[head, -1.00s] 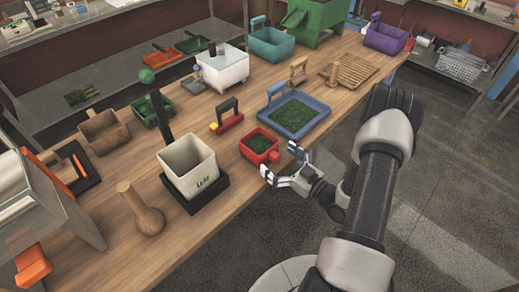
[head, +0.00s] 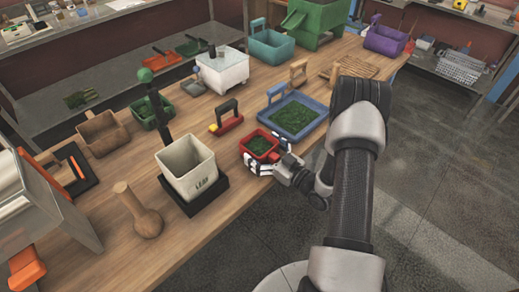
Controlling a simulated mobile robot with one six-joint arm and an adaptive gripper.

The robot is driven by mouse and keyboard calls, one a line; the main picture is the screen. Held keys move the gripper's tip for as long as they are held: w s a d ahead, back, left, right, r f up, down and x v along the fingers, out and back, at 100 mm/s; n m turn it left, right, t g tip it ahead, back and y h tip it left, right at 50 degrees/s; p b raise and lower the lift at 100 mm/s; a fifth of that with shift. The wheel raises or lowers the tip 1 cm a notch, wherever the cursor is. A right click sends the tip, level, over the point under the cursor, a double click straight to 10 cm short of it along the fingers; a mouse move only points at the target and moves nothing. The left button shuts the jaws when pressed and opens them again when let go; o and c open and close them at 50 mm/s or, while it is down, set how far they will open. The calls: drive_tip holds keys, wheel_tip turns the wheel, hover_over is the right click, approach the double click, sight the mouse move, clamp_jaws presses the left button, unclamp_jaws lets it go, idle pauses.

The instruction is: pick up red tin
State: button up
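The red tin (head: 248,151) is a small square container with dark green leafy contents. It sits upright on the wooden table (head: 225,197) near its right edge, in the head view. My gripper (head: 268,156) is at the tin's near right side, with one finger along its front and the other by its right side. The fingers look spread apart around the tin's near corner. The tin's round knob is mostly hidden between them, and I cannot tell whether either finger touches the tin.
A white bin marked "LEAF" (head: 190,170) stands on a black base to the left. A blue tray (head: 318,108) with green contents lies behind the tin. Bare tabletop lies between the tin and the bin.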

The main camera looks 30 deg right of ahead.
drive_tip(key=c, duration=0.8)
